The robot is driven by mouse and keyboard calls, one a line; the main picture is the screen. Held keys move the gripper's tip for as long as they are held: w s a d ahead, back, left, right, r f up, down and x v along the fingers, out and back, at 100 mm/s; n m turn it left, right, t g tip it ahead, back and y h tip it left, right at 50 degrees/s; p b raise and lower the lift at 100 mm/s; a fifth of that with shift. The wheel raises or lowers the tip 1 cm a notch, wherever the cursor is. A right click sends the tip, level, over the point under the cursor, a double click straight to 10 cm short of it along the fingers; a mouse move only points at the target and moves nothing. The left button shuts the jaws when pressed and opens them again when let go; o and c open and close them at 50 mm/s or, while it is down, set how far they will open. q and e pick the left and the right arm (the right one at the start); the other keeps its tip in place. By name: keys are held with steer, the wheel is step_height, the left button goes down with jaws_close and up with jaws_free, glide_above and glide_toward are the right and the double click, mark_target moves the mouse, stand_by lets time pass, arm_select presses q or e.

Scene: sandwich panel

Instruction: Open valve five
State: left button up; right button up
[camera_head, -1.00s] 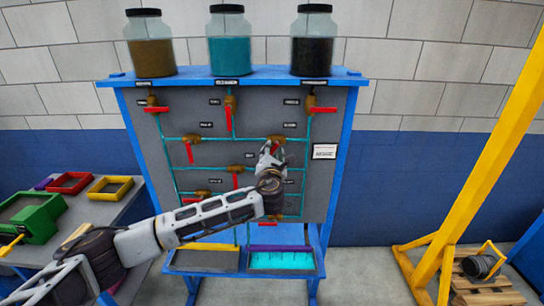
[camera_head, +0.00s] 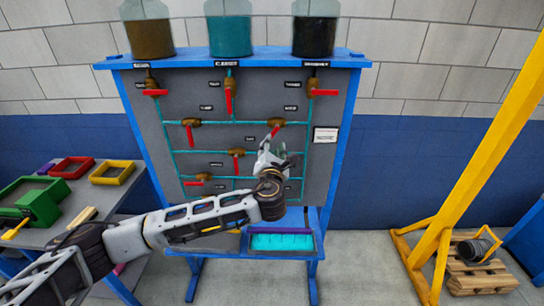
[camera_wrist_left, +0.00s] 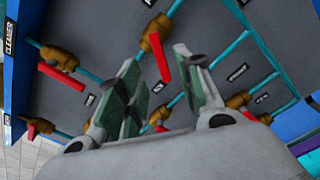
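The panel (camera_head: 165,160) carries several brass valves with red handles; the label text is too small to read, so I cannot tell which is valve five. My left gripper (camera_head: 271,148) is in front of the panel, just below the middle-right valve (camera_head: 277,122), whose red handle (camera_head: 275,132) points down toward it. In the left wrist view my left gripper (camera_wrist_left: 157,82) is open, its fingers apart with nothing clamped. A hanging red handle (camera_wrist_left: 160,58) shows beyond and between the fingertips; I cannot tell whether they touch it. My right gripper is out of view.
Three jars, brown (camera_head: 149,38), teal (camera_head: 229,35) and black (camera_head: 313,36), stand on top. A teal tray (camera_head: 282,241) is below the panel. A table (camera_head: 117,200) with coloured bins is left.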

arm_select(q)
steer(key=shift+s, duration=2.15)
steer(key=shift+c, duration=0.2)
